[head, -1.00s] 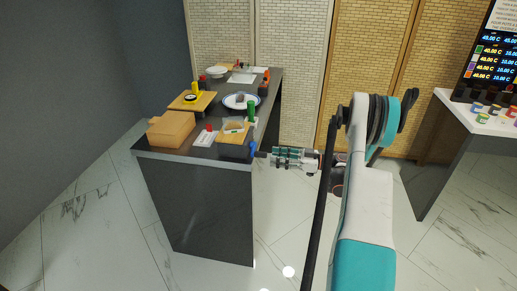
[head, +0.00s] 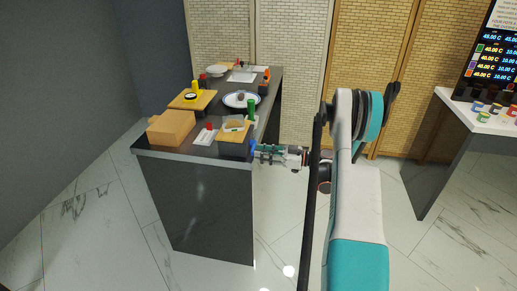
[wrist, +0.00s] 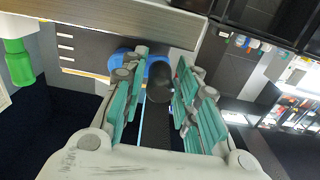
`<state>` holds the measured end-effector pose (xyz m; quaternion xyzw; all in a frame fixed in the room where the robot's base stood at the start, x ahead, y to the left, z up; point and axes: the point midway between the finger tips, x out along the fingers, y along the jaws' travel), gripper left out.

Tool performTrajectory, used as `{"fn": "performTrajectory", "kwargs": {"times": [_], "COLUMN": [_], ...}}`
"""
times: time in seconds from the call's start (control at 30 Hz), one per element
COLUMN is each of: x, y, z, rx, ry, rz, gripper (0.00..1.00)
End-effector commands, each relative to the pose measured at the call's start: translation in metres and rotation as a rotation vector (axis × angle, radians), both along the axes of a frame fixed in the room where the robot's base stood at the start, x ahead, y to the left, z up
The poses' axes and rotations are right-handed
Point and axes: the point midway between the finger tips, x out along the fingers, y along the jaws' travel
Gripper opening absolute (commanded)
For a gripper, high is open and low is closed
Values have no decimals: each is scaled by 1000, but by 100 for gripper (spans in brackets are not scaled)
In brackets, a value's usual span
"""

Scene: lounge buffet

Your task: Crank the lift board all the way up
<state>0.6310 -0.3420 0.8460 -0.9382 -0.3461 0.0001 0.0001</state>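The lift board (head: 235,136) is a light wooden board on a dark box at the counter's front right corner. Small items lie on it. A blue crank (head: 252,146) is on the box's right side; in the wrist view the blue crank arm (wrist: 123,60) carries a dark knob (wrist: 158,82). White scale marks show on the box face (wrist: 90,55). My gripper (head: 262,152) is at the crank, coming from the right. In the wrist view its fingers (wrist: 160,88) are apart on either side of the knob, with no clear grip on it.
The dark counter (head: 190,200) also bears a cardboard box (head: 171,127), a green cylinder (head: 251,109), a plate (head: 240,100) and a yellow item on a wooden board (head: 192,99). Open floor lies right of the counter. A second counter (head: 470,125) stands at far right.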

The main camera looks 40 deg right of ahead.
Motion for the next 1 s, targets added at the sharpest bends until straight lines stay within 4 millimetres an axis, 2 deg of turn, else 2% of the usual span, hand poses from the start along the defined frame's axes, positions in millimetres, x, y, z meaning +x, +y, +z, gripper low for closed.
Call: {"fn": "performTrajectory", "kwargs": {"times": [0.03,0.07,0.1,0.33,0.6,1.0], "x": [0,0,0,1,8,10], "y": [0,0,0,-2,-10,-12], "z": [0,0,0,-4,-23,-25], "rx": [0,0,0,0,0,0], "ry": [0,0,0,0,0,0], "rz": [0,0,0,0,-2,-2], "gripper": [9,3,0,0,0,0]}}
